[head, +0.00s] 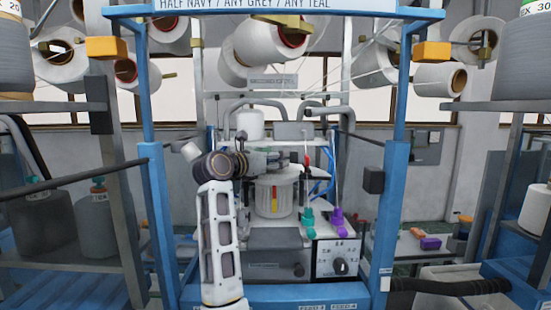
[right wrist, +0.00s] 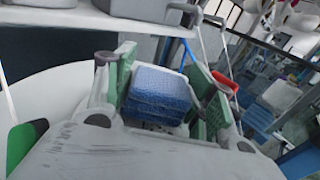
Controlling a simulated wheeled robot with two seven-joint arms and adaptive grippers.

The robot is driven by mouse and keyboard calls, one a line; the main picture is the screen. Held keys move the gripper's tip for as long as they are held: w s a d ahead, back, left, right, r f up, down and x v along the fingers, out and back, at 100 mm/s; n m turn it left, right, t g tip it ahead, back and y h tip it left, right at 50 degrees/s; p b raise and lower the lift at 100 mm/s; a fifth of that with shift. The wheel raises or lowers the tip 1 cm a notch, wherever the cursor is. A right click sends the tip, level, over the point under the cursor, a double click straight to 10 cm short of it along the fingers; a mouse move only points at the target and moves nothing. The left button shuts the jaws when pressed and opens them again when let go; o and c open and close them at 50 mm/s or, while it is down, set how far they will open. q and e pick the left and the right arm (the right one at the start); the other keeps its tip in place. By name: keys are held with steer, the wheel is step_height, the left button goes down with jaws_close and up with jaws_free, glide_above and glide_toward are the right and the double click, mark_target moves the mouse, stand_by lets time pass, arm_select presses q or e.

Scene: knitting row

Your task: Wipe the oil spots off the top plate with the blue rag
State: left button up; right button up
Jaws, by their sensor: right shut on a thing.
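My right arm rises in the middle of the head view, and its right gripper (head: 268,160) points right at the machine, above the pale ribbed cylinder (head: 274,196). In the right wrist view, the right gripper (right wrist: 160,88) has green-padded fingers on both sides of the folded blue rag (right wrist: 159,95) and is shut on it. The rag cannot be made out in the head view. I cannot tell for sure which surface is the top plate; the gripper and wrist cover part of the machine's upper area. No oil spots can be made out. My left gripper is not in view.
Blue uprights (head: 160,225) and (head: 385,200) flank the machine. Grey pipes (head: 330,113) and a white canister (head: 250,124) stand behind the gripper. Yarn cones hang overhead.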

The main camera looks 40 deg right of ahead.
steer(key=shift+w+d+f, duration=0.1)
steer(key=shift+w+f, duration=0.15)
steer(key=shift+f, duration=0.5)
steer(key=shift+s+r+p, duration=0.15)
steer(key=shift+r+p, duration=0.35)
steer(key=shift+r, duration=0.55)
steer(key=shift+d+r+p, duration=0.15)
steer(key=shift+r+p, duration=0.25)
steer(key=shift+r, duration=0.5)
steer(key=shift+r+p, duration=0.3)
steer(key=shift+r, duration=0.25)
steer(key=shift+w+a+r, duration=0.2)
steer(key=shift+w+r, duration=0.2)
steer(key=shift+r, duration=0.05)
steer(key=shift+r+p, duration=0.2)
steer(key=shift+p, duration=0.1)
steer(key=shift+s+d+r, duration=0.1)
steer(key=shift+s+d, duration=0.05)
steer(key=shift+s, duration=0.1)
steer(key=shift+w, duration=0.1)
steer(key=shift+r+p, duration=0.75)
steer(key=shift+r, duration=0.7)
